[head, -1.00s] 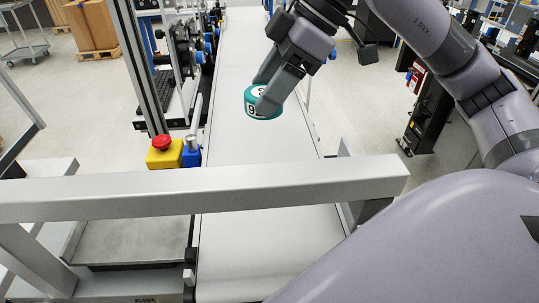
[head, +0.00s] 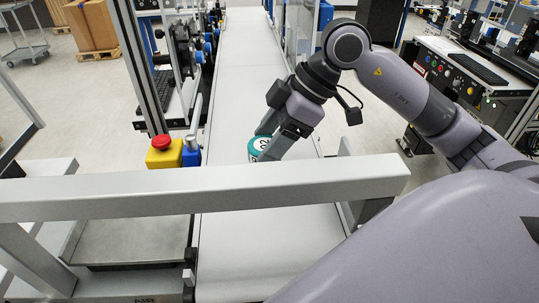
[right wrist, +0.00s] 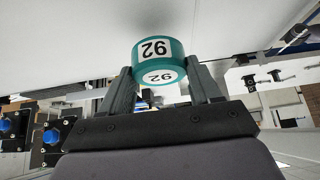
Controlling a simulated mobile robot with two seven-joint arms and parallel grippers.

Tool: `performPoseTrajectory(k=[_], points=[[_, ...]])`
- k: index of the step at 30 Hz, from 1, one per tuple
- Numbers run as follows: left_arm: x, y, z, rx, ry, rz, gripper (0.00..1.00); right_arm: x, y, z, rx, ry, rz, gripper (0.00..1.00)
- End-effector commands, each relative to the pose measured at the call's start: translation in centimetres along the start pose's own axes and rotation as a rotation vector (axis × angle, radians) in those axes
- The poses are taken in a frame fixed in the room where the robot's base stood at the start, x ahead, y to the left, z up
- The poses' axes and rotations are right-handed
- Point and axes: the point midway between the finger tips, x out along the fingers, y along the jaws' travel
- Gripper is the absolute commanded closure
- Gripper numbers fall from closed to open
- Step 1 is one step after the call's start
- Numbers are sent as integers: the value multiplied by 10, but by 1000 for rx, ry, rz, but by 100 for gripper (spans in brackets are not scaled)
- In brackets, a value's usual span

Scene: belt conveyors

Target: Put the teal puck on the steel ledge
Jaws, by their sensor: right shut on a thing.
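The teal puck (head: 255,144) is a short round disc with white number labels on its top and side. My right gripper (head: 267,147) is shut on it and holds it over the white belt, just beyond the grey crossbar. In the right wrist view the puck (right wrist: 158,57) sits between the two fingertips (right wrist: 163,82). In the head view the bar and gripper hide its lower part, so its height over the belt is unclear. A flat grey plate, apparently the steel ledge (head: 130,240), lies left of the belt, on the near side of the bar. My left gripper is not in view.
The thick grey crossbar (head: 200,192) spans the belt (head: 245,90) between the puck and the plate. A yellow box with a red button (head: 163,150) and a blue-based lever (head: 192,150) stand left of the belt behind the bar. The plate's visible top is bare.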

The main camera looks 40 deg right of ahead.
Motion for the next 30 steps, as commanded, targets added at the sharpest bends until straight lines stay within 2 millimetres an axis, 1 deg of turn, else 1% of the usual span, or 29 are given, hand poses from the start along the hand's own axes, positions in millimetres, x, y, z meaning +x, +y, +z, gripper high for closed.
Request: performPoseTrajectory(k=[2, 6, 10, 23, 24, 26, 27, 30], points=[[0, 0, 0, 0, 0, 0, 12, 4, 0, 3, 1, 1, 0, 69], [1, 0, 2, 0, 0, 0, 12, 19, 0, 12, 2, -1, -2, 69], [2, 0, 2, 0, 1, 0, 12, 30, 0, 19, 2, 0, 0, 69], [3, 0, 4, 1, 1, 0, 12, 36, 0, 23, 0, 1, 1, 69], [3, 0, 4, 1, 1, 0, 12, 36, 0, 23, 0, 0, 1, 34], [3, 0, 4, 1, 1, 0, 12, 35, 0, 23, 0, 0, 1, 15], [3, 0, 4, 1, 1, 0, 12, 35, 0, 23, 0, 0, 1, 12], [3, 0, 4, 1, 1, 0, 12, 35, 0, 23, 0, 0, 1, 12]])
